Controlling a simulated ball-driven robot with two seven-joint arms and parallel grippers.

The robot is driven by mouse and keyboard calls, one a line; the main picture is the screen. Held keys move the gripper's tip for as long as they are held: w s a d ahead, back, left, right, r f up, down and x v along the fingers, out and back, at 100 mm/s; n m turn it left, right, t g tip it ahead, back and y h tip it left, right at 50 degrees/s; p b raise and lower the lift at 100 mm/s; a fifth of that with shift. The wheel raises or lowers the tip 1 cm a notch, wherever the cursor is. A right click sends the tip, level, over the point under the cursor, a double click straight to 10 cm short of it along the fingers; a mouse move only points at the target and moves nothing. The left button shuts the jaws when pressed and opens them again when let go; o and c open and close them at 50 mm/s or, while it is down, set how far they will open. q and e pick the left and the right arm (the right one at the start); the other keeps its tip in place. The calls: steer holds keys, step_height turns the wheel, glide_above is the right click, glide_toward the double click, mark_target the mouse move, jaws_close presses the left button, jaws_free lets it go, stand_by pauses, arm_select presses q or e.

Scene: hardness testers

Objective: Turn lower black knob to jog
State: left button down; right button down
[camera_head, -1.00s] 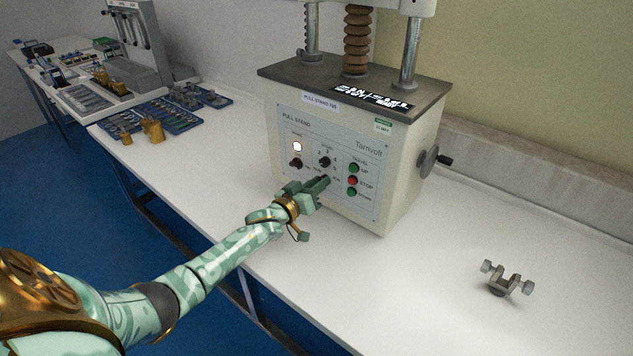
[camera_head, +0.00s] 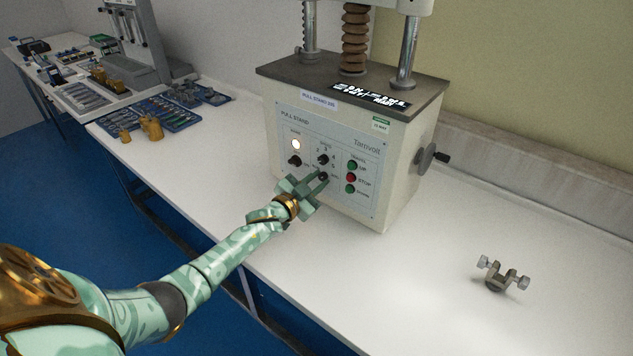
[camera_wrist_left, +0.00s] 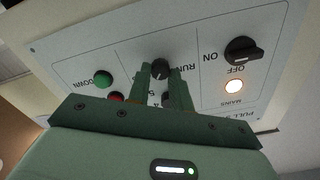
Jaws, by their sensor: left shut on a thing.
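The pull stand (camera_head: 325,150) is a cream machine with a light control panel. Its lower black knob (camera_head: 323,176) sits under the upper black speed knob (camera_head: 323,159). My left gripper (camera_head: 318,181) is at the panel, one finger on each side of the lower knob, shut on it. In the left wrist view, which shows the panel upside down, the lower knob (camera_wrist_left: 160,69) is between the fingertips beside the word RUN. The JOG label and the knob's pointer cannot be made out. My right gripper is not in view.
The mains knob (camera_head: 295,161) and lit lamp (camera_head: 296,144) are left of the gripper. Green and red travel buttons (camera_head: 351,177) are close on its right. A metal clamp (camera_head: 497,275) lies on the white bench at right. The bench front is clear.

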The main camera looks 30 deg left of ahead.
arm_select(q)
steer(key=shift+f+m, duration=0.1)
steer(key=shift+m, duration=0.5)
steer(key=c, duration=1.3)
jaws_free()
steer(key=shift+o, duration=0.2)
steer(key=s+a+p, duration=0.1)
steer(key=s+p, duration=0.3)
steer(key=s, duration=1.2)
steer(key=shift+s, duration=0.2)
steer(key=shift+a, duration=0.1)
